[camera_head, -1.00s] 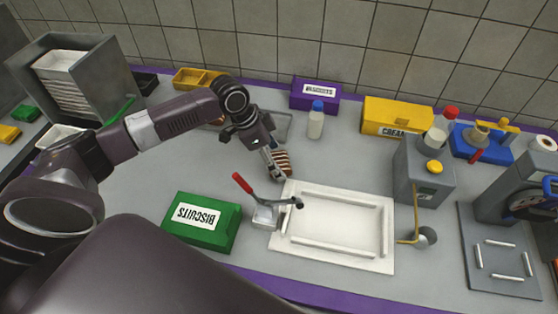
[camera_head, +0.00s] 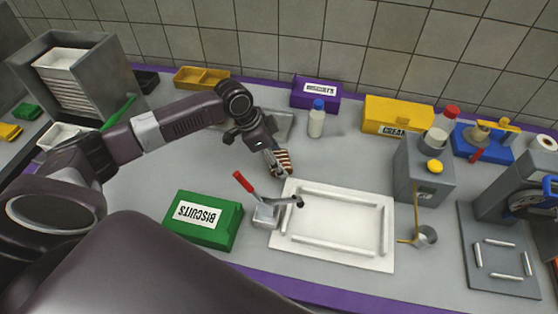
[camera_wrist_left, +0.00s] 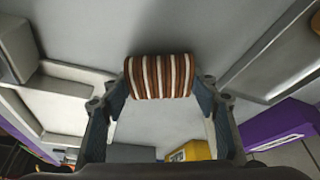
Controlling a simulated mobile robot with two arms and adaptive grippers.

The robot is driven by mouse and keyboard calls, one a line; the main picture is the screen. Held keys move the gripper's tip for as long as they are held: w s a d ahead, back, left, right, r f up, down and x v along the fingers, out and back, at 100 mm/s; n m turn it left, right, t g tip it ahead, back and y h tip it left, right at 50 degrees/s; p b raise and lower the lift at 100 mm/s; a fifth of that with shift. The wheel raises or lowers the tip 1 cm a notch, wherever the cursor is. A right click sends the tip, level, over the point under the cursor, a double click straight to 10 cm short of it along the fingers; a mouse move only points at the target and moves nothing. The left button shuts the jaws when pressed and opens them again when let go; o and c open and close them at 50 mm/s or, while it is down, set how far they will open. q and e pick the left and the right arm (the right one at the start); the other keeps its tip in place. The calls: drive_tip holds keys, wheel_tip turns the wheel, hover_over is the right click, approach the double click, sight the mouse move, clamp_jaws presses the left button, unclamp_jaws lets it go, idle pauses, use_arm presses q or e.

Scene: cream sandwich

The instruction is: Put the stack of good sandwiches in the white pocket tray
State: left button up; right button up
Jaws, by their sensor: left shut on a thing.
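The stack of sandwiches (camera_head: 285,159), striped brown and cream, is held between the fingers of my left gripper (camera_head: 274,162), near the middle of the counter. In the left wrist view the stack (camera_wrist_left: 160,77) sits crosswise between both fingertips. My left gripper (camera_wrist_left: 160,95) is shut on it. A flat white tray with raised rails (camera_head: 335,188) lies just in front and to the right of the stack. Another white tray (camera_head: 62,136) at the left is partly hidden by my arm; I cannot tell which is the pocket tray. My right gripper is not in view.
A red-handled lever device (camera_head: 265,214) stands at the railed tray's left edge, by a green biscuits box (camera_head: 203,222). A grey metal tray (camera_head: 280,124) and a blue-capped bottle (camera_head: 317,120) are behind. A grey machine (camera_head: 425,175) stands right. White trays fill a grey rack (camera_head: 108,75).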

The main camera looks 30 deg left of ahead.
use_arm(q)
drive_tip(key=shift+r, duration=0.1)
drive_tip(key=shift+r, duration=0.25)
wheel_tip(320, 180, up, 19)
drive_tip(key=b, duration=0.2)
wheel_tip(320, 180, up, 7)
drive_tip(key=p, duration=0.6)
hover_over(278, 159)
drive_tip(key=s+d+f+n+t+y+b, duration=0.1)
drive_tip(key=s+d+f+n+y+b, duration=0.2)
drive_tip(key=s+d+f+n+b, duration=0.3)
wheel_tip(278, 159, down, 4)
drive_tip(key=s+d+n, duration=0.1)
drive_tip(key=s+n, duration=0.1)
drive_tip(key=n, duration=0.2)
drive_tip(key=shift+d+r+t+y, duration=0.2)
drive_tip(key=shift+r+t+y, duration=0.1)
drive_tip(key=shift+t, duration=0.1)
